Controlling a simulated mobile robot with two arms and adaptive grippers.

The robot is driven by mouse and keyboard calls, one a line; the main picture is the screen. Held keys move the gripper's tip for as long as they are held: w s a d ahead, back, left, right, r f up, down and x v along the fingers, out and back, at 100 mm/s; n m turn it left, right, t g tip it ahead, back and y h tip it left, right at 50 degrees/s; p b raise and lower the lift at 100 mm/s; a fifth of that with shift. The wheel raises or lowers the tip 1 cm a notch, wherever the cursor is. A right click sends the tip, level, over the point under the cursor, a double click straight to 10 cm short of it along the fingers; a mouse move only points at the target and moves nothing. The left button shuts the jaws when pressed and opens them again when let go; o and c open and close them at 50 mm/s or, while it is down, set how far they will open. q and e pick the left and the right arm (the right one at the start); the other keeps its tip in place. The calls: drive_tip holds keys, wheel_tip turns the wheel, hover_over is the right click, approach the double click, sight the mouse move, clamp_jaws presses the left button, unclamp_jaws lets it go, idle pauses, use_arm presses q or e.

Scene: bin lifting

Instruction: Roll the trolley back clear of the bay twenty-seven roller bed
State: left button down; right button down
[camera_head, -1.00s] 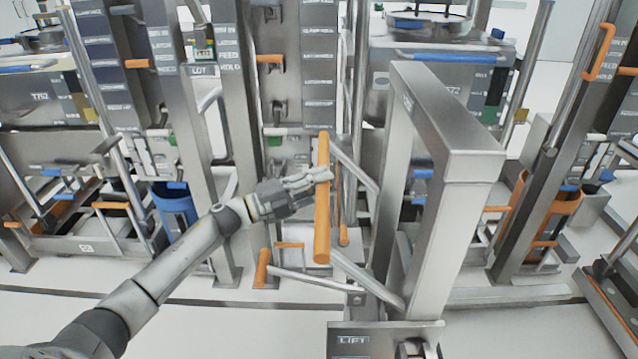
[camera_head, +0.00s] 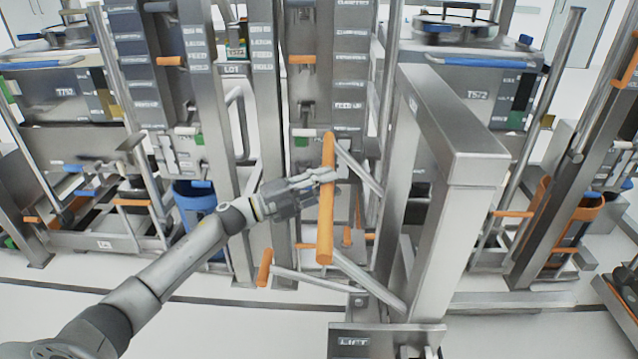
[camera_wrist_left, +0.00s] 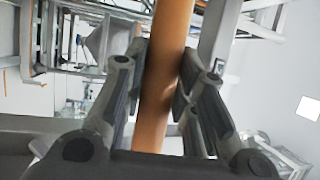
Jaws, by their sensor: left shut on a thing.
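The trolley (camera_head: 447,140) is a tall steel frame with a plate marked LIFT at its foot, standing right of centre in the head view. An upright orange handle bar (camera_head: 326,235) is fixed to it by slanting steel arms. My left gripper (camera_head: 328,176) is shut around the upper part of this bar. In the left wrist view the orange bar (camera_wrist_left: 170,55) runs between both fingers. My right gripper is out of view. I cannot tell which structure is the bay twenty-seven roller bed; its number is not readable.
Steel racks with labelled columns (camera_head: 350,75) stand behind the trolley. Steel vessels (camera_head: 485,80) stand at the back, and a blue bin (camera_head: 195,200) sits at left. An orange bin (camera_head: 580,212) stands at right. Pale floor (camera_head: 215,325) is open in front.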

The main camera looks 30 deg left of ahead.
use_arm(q)
drive_tip(key=c, duration=1.2)
unclamp_jaws()
drive_tip(key=shift+w+d+r, duration=0.2)
drive_tip(key=shift+w+r, duration=0.05)
drive_tip(key=shift+r, duration=0.05)
drive_tip(key=shift+o, duration=0.2)
drive_tip(key=shift+s+a+f, duration=0.1)
drive_tip(key=shift+s+a, duration=0.05)
drive_tip(key=shift+s+a+f, duration=0.1)
drive_tip(key=shift+s+a+f, duration=0.1)
drive_tip(key=shift+s+a, duration=0.05)
drive_tip(key=v, duration=1.1)
drive_tip(key=shift+s+a, duration=0.1)
drive_tip(key=shift+s, duration=0.05)
